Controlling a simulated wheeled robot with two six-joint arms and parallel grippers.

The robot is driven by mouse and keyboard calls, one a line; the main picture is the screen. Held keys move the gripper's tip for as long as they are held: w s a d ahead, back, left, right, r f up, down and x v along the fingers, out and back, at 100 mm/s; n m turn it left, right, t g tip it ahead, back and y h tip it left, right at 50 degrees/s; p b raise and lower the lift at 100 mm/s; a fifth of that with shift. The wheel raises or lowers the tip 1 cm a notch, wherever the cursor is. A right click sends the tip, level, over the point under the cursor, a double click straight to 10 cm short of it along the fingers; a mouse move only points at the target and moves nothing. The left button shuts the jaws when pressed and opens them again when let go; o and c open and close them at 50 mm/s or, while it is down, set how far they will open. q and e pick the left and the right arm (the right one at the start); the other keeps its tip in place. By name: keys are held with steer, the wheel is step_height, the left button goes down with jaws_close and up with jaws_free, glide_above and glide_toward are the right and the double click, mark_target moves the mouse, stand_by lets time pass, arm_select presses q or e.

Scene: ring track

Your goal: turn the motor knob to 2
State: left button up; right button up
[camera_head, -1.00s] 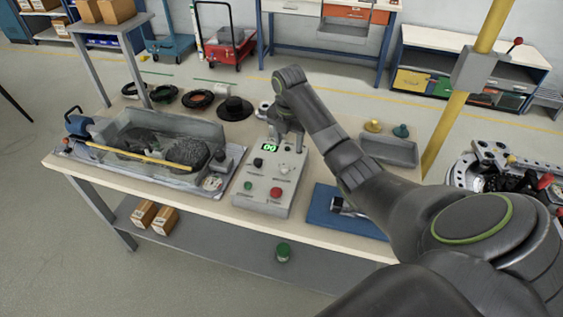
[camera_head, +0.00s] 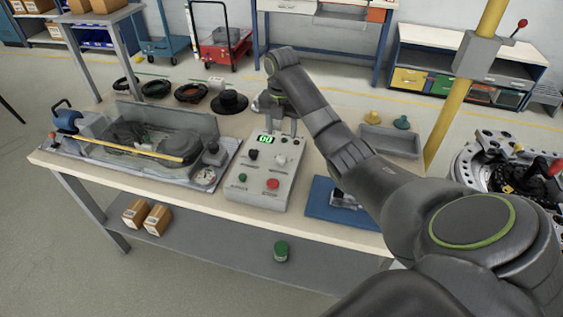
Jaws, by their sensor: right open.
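The grey control box (camera_head: 256,195) stands on the workbench, with a lit green display (camera_head: 265,140) whose digits seem to read 60. A black knob (camera_head: 252,154) sits on the left of its sloped face, and a smaller knob (camera_head: 281,160) sits to the right. The labels and the knobs' pointer positions are too small to read. A green button (camera_head: 242,177) and a red button (camera_head: 272,184) are below. My right gripper (camera_head: 280,122) is open, at the back edge of the box behind the display, apart from both knobs. My left gripper is not in view.
A grey tray (camera_head: 150,158) with a yellow rod lies left of the box, with a gauge (camera_head: 205,177) at its corner. A blue mat (camera_head: 335,212) lies to the right, partly behind my arm. Black rings and a black hat-shaped part (camera_head: 230,103) are behind.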

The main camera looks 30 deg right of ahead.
mark_target(282, 157)
step_height(282, 157, down, 3)
steer(key=shift+r+b, duration=0.2)
steer(key=shift+b, duration=0.7)
step_height(282, 157, down, 7)
steer(key=shift+r+p, duration=0.1)
steer(key=shift+p, duration=0.8)
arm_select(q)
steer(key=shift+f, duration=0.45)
arm_select(e)
steer(key=shift+f, duration=0.6)
steer(key=c, duration=1)
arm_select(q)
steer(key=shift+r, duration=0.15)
arm_select(e)
steer(key=shift+r, duration=0.1)
